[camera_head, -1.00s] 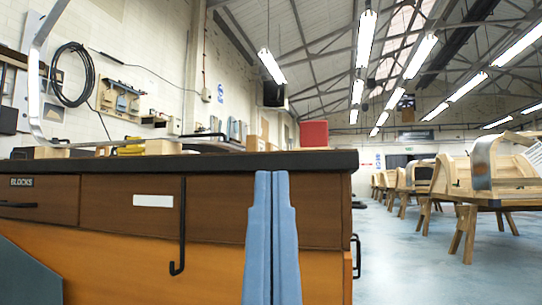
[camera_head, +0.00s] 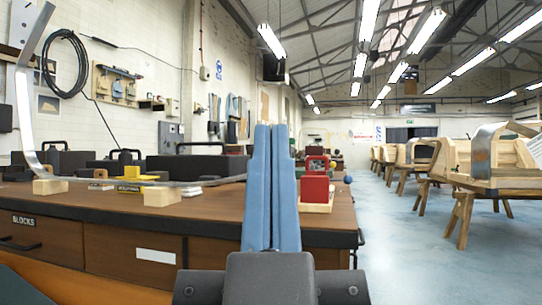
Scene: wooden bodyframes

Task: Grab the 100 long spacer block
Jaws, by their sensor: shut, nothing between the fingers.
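My gripper (camera_head: 271,130) stands upright in the middle of the picture, its two long blue fingers shut together with nothing between them. It is in front of the workbench (camera_head: 120,228) and hides part of its top. No size marking is readable on either, so I cannot tell whether one is the 100 long spacer block. A shut drawer (camera_head: 40,236) labelled BLOCKS is at the bench's left front.
Several dark cases (camera_head: 198,166) stand at the back of the bench. A red object (camera_head: 315,187) on a wooden base is right of my gripper. Yellow and small pale pieces lie near the strip. Floor (camera_head: 400,260) is open at right, beside wooden frames on trestles (camera_head: 470,190).

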